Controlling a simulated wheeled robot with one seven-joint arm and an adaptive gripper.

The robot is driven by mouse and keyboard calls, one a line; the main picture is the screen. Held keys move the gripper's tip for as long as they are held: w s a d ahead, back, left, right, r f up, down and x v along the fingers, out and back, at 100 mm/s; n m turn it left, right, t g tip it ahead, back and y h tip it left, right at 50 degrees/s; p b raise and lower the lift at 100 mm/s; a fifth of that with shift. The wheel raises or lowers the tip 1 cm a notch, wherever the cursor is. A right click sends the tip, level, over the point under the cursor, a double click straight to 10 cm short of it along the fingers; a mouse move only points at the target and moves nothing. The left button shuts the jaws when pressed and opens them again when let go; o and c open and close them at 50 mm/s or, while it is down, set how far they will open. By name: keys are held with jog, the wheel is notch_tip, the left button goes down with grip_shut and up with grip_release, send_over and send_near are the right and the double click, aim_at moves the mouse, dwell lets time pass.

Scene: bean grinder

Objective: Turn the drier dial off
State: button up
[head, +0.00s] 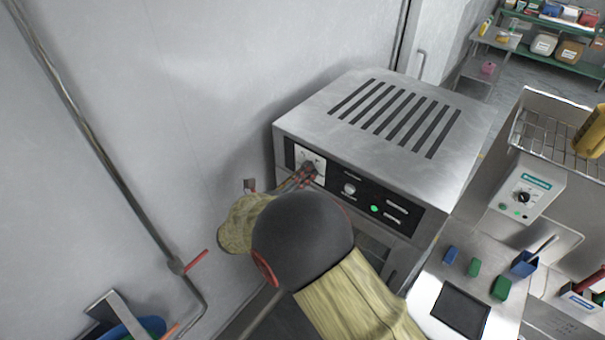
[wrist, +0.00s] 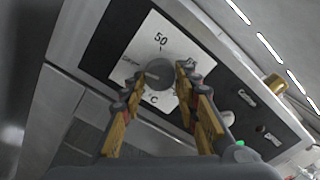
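The drier (head: 395,125) is a steel box with a slotted top and a black front panel. Its dial (wrist: 157,76) is a round grey knob on a white square plate (wrist: 187,91) marked "50" and "°C". In the head view the white plate (head: 320,165) shows at the panel's left end, with my gripper (head: 307,175) in front of it, partly hiding the dial. In the wrist view my gripper (wrist: 163,76) has its fingers apart, one at each side of the dial, overlapping its edges. Whether they touch it is not clear.
A second knob (head: 349,189) and a lit green lamp (head: 374,209) sit further right on the panel. A bare wall (head: 190,110) stands close on the left. At right, a bench carries coloured blocks (head: 474,267) and another unit with a dial (head: 523,197).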

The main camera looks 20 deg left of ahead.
jog(key=o, duration=0.5)
jog(key=shift+c, duration=0.2)
jog(key=v, duration=1.2)
jog(key=shift+f, duration=0.1)
